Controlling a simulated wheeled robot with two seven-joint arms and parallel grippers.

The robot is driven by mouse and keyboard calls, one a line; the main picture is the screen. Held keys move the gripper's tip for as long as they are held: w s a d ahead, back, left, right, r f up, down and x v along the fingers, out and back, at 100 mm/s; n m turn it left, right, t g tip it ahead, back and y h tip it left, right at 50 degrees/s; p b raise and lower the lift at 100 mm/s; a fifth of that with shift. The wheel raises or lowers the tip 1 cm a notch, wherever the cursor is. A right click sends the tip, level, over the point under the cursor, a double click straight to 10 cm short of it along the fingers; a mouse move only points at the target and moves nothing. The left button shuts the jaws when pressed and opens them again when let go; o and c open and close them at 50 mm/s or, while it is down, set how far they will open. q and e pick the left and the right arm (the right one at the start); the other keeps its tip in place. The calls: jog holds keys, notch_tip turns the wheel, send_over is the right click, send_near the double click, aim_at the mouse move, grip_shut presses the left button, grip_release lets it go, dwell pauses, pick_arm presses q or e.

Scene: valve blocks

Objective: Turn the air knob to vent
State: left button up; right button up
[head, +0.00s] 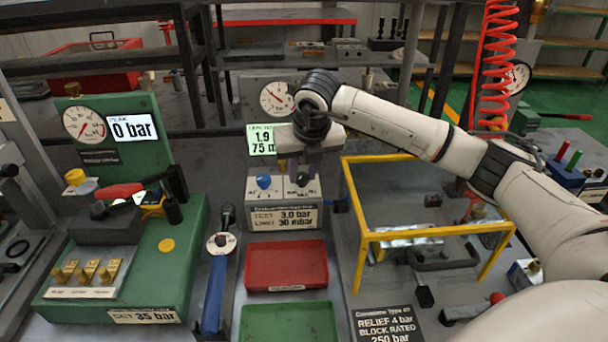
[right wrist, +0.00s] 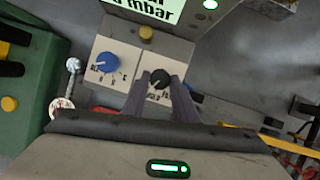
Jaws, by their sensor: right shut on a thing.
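The white control box (head: 285,189) stands at the middle of the bench under a screen (head: 261,139). A blue knob (head: 264,182) sits on its left panel and also shows in the right wrist view (right wrist: 108,62). A black knob (right wrist: 159,78) sits on the right panel, with printed labels around it that are partly covered. My right gripper (head: 294,178) reaches down from above and is shut on the black knob, with one finger on each side of it in the right wrist view (right wrist: 160,92). The knob's pointer is hard to read. My left gripper is out of view.
A red tray (head: 286,266) and a green tray (head: 289,322) lie in front of the box. A green test stand (head: 165,262) is at left, a blue-handled tool (head: 215,290) beside it. A yellow frame (head: 352,230) stands close on the right, beneath my right arm.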

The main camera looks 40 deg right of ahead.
jog(key=shift+w+a+r+m+g+h+b, duration=0.15)
jog(key=shift+m+h+b, duration=0.15)
jog(key=shift+m, duration=0.5)
jog(key=shift+s+f+m+g+h+b, duration=0.15)
jog(key=shift+m+h, duration=0.15)
jog(key=shift+m, duration=0.5)
jog(key=shift+w+r, duration=0.1)
jog(key=o, duration=1.1)
jog(key=shift+c, duration=0.2)
jog(key=v, duration=1)
jog(key=shift+b, duration=0.45)
jog(key=shift+r, duration=0.1)
